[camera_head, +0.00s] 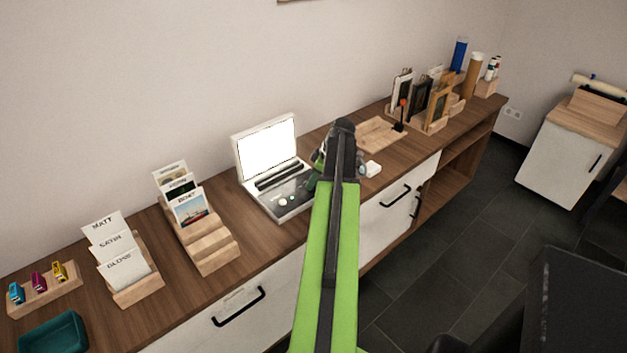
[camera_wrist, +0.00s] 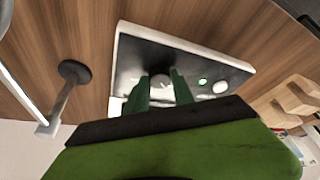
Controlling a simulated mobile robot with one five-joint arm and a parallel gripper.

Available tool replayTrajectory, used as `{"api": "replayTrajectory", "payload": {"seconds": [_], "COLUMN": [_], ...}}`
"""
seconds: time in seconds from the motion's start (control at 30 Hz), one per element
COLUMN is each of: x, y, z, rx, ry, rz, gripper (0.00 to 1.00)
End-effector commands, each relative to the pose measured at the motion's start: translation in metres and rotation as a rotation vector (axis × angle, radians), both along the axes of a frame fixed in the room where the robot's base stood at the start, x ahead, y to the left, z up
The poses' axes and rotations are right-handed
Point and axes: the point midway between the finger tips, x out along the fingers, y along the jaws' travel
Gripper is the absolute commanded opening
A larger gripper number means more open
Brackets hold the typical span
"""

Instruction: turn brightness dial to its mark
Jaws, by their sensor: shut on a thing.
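The white device (camera_head: 267,150) with a lit white screen stands open on the counter. In the wrist view its dark control panel (camera_wrist: 180,60) has a white rim. In the head view my arm hides this dial.
Wooden card holders (camera_head: 209,243) stand left of the device. A shallow wooden tray (camera_head: 376,134) and picture frames (camera_head: 438,104) stand to the right. In the wrist view a dark round disc (camera_wrist: 74,71) with a pale bar lies left of the panel.

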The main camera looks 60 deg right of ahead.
Motion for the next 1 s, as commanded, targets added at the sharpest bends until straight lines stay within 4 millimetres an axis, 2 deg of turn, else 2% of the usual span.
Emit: {"api": "replayTrajectory", "payload": {"seconds": [0.37,1.0], "x": [-0.0008,0.0014], "y": [0.0032,0.0071], "z": [-0.0002,-0.0001], "rx": [0.000,0.000], "ry": [0.001,0.000], "rz": [-0.134,-0.720], "gripper": [0.00,0.00]}}
